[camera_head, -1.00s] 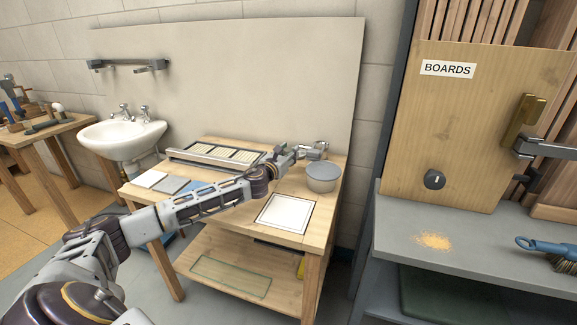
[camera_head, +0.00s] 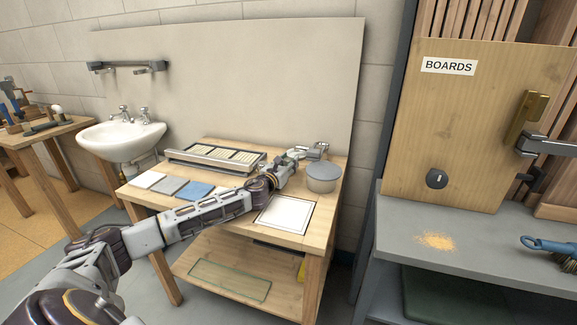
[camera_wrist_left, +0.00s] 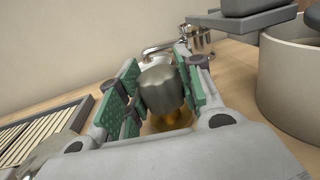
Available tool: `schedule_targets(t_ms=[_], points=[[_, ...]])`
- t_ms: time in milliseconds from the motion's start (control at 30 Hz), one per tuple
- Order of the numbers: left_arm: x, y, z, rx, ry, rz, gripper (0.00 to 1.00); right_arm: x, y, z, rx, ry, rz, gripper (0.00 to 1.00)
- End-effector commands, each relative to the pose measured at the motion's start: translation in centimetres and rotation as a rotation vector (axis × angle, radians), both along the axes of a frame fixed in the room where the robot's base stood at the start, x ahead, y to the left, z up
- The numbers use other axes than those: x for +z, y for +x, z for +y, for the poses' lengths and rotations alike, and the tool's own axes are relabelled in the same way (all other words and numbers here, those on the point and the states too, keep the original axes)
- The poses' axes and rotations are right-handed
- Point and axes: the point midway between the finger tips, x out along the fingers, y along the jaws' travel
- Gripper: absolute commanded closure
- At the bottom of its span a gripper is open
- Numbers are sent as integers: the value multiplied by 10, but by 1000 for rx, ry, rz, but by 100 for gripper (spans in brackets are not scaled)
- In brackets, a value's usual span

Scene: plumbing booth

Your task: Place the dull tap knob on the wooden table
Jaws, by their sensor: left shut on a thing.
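My left gripper (camera_head: 298,154) is over the far right part of the wooden table (camera_head: 222,218), between the slatted tray and the grey tub. In the left wrist view, its green-padded fingers (camera_wrist_left: 163,92) are shut on the dull grey tap knob (camera_wrist_left: 165,88), one on each side. A golden-brown patch shows beneath the knob; I cannot tell whether the knob touches the table. A shiny metal tap (camera_wrist_left: 195,42) stands just beyond the knob. In the head view the knob is hidden or too small to make out.
The slatted tray (camera_head: 215,160) is to the left. A white tile (camera_head: 284,214) lies in front, with small sample tiles (camera_head: 195,190) at left. A board (camera_head: 235,80) rises behind the table.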

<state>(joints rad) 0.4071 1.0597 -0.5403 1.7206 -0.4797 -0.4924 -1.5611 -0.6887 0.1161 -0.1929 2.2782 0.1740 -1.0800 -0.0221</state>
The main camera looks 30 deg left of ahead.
Motion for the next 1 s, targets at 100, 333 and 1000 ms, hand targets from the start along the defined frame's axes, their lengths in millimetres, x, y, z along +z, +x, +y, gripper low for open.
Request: schedule_targets(t_ms=[100,333,1000], points=[[0,0,0,0,0,-1,91,-1,0,0,-1,2,-2,52],[0,0,0,1,1,-1,91,0,0,0,-1,2,-2,52],[1,0,0,1,1,-1,55,-1,0,0,-1,1,-2,52]])
